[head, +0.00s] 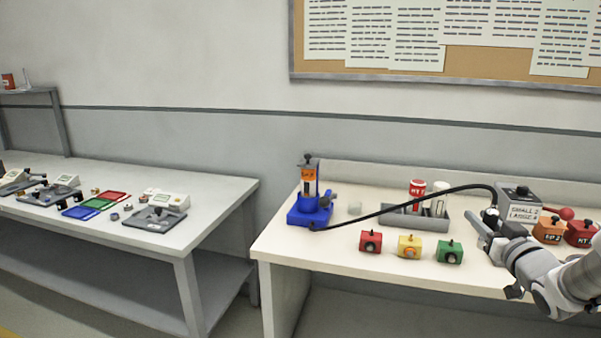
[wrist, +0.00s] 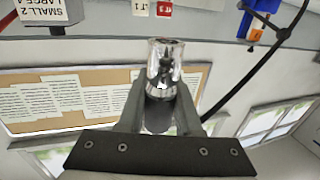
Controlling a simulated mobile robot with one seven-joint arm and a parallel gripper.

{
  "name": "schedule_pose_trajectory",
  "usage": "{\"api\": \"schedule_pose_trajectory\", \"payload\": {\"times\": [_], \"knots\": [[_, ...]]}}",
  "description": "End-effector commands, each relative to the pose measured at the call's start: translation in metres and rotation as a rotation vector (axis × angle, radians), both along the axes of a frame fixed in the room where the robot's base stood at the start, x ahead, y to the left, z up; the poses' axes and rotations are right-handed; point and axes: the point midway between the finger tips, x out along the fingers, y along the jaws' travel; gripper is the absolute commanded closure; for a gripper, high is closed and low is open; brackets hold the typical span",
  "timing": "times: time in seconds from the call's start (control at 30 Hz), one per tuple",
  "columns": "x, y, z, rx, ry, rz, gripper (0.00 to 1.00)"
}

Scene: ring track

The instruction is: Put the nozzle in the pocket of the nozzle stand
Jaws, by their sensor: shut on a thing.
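My gripper (wrist: 162,88) is shut on a shiny silvery cylinder, which looks like the nozzle (wrist: 164,58). It stands out beyond the fingertips, its lower part between them. In the head view my gripper (head: 482,232) is over the right part of the cream bench, in front of the grey box; the nozzle cannot be made out there. A blue stand-like fixture (head: 309,212) with an upright column and an orange label is at the bench's left end. I cannot tell whether it is the nozzle stand, and no pocket is clear. Its upper part shows in the wrist view (wrist: 257,22).
A grey tray (head: 400,221) holds red and white cylinders. Red (head: 370,242), yellow (head: 409,247) and green (head: 449,252) blocks line the front. Orange and red blocks are at right.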

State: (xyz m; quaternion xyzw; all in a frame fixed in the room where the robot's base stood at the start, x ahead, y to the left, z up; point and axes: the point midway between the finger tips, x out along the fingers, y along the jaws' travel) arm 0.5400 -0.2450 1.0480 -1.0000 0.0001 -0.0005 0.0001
Motion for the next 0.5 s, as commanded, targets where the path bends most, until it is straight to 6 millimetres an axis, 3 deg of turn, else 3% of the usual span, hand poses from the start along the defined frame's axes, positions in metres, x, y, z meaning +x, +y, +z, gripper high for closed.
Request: {"api": "schedule_pose_trajectory", "payload": {"times": [0.27,0.5], "knots": [[0.033,0.069,-0.023,0.002,0.003,0.037,1.0],[0.053,0.144,-0.057,0.002,0.005,0.042,1.0]]}}
